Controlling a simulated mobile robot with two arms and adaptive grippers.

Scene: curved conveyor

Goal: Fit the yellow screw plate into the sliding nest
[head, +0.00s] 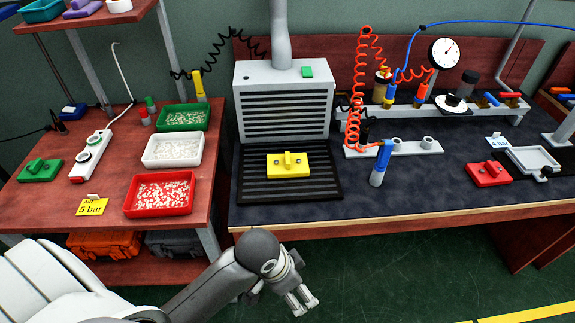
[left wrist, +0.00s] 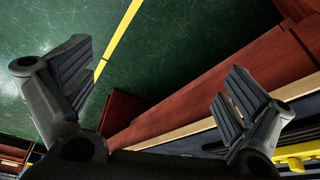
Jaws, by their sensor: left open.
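The yellow screw plate (head: 288,171) lies on the black ribbed mat in front of the grey vented box, its raised handle upward. A pale grey open frame (head: 516,158), which looks like the sliding nest, sits at the right of the dark bench; its middle looks empty. My left gripper (head: 302,301) hangs over the floor in front of the bench, well short of the plate. In the left wrist view its fingers (left wrist: 158,72) are wide apart with nothing between them. Part of a yellow thing (left wrist: 302,152) shows at that view's right edge. My right gripper is not seen.
A red plate (head: 488,173) lies left of the frame, and a green plate (head: 40,170) on the left table. A blue tool (head: 381,163) on a red coiled hose stands right of the yellow plate. Bare bench lies between the tool and the red plate.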

